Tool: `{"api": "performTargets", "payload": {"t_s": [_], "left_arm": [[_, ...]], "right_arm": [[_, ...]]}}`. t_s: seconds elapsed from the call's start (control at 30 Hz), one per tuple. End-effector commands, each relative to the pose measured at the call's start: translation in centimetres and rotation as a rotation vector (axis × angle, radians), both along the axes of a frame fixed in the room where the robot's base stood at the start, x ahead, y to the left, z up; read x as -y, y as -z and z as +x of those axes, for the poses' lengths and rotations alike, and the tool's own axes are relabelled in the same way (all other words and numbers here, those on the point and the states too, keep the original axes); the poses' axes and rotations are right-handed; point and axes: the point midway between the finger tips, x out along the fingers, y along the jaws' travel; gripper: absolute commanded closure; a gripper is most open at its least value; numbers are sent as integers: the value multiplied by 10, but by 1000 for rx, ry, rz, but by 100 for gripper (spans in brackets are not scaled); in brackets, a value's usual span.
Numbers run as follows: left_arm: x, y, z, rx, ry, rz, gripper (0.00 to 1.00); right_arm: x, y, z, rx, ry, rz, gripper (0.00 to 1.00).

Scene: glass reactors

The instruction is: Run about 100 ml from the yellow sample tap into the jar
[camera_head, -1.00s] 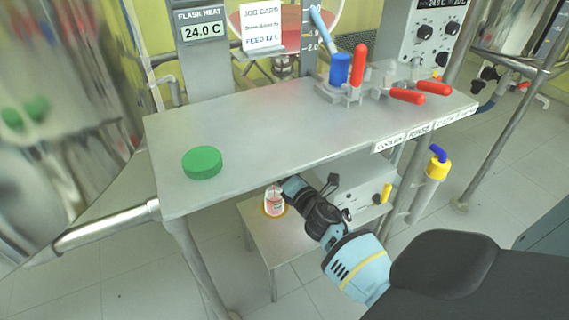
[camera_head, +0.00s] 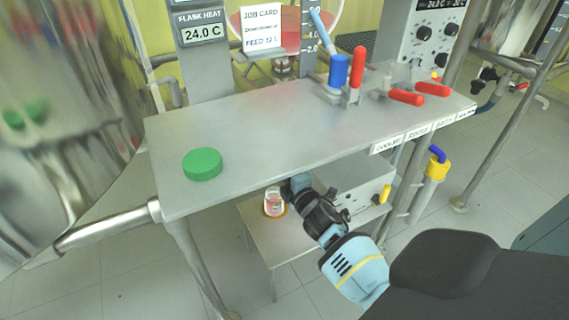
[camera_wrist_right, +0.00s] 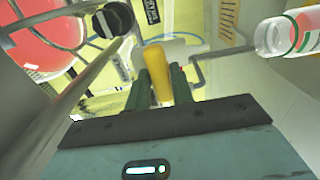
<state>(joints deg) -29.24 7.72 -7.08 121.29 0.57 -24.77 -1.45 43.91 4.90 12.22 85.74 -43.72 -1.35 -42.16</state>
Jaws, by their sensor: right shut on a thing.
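The jar (camera_head: 274,203) stands upright on an orange ring on the low shelf under the bench. It is clear with a pale top and shows pink-red inside or on its side; I cannot read the level. It also shows at the upper right of the right wrist view (camera_wrist_right: 287,36). My right gripper (camera_head: 290,187) is beside the jar, under the bench's front edge. In the wrist view its green fingers (camera_wrist_right: 160,84) are shut on the yellow tap handle (camera_wrist_right: 157,72). The handle is hidden in the head view. My left gripper is not in view.
A green lid (camera_head: 202,163) lies on the bench (camera_head: 265,130). Red-handled valves (camera_head: 358,70) and a blue one (camera_head: 339,70) stand at the back right. The bench's middle is clear.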

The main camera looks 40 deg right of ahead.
Motion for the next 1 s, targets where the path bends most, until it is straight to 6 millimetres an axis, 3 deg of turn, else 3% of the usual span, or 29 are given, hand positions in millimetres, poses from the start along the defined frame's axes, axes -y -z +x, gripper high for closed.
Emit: {"api": "performTargets", "payload": {"t_s": [0.43, 0.47, 0.6, 0.87, 1.0], "left_arm": [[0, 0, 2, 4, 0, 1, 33], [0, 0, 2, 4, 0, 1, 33], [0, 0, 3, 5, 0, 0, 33], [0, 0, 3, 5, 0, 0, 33], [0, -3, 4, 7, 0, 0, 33]], "right_arm": [[0, 1, 0, 1, 0, 13, 100], [0, 1, 0, 1, 0, 13, 74], [0, 1, 0, 2, 0, 12, 58], [0, 0, -1, 2, 0, 11, 58], [-3, 1, -11, 0, 0, 12, 58]]}}
